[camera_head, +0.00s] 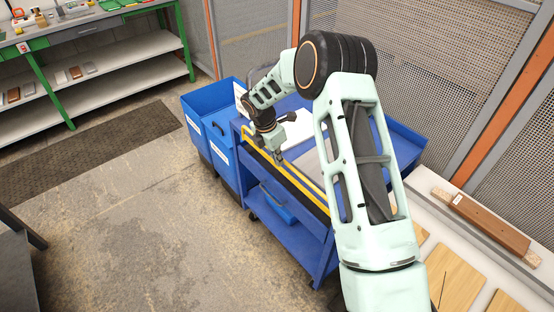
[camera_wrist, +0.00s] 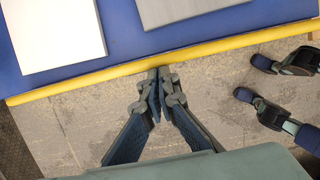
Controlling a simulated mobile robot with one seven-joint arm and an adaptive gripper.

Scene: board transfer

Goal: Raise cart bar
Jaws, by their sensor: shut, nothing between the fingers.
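The blue cart (camera_head: 292,232) stands in the middle of the head view. A yellow bar (camera_head: 307,192) runs along the near left edge of its top. It also crosses the wrist view (camera_wrist: 85,80) at a slight slant, along the cart top's edge. My gripper (camera_head: 282,160) points down at this edge, about midway along the bar. In the wrist view my gripper (camera_wrist: 160,73) is shut and empty, with its fingertips overlapping the bar's lower side. I cannot tell whether they touch it.
A white board (camera_wrist: 50,30) and a grey board (camera_wrist: 185,9) lie on the cart top. Blue bins (camera_head: 208,125) stand at the cart's far left end. Wire mesh fencing (camera_head: 440,65) rises behind. Wooden boards (camera_head: 455,280) lie at lower right. Floor (camera_head: 150,220) left of the cart is clear.

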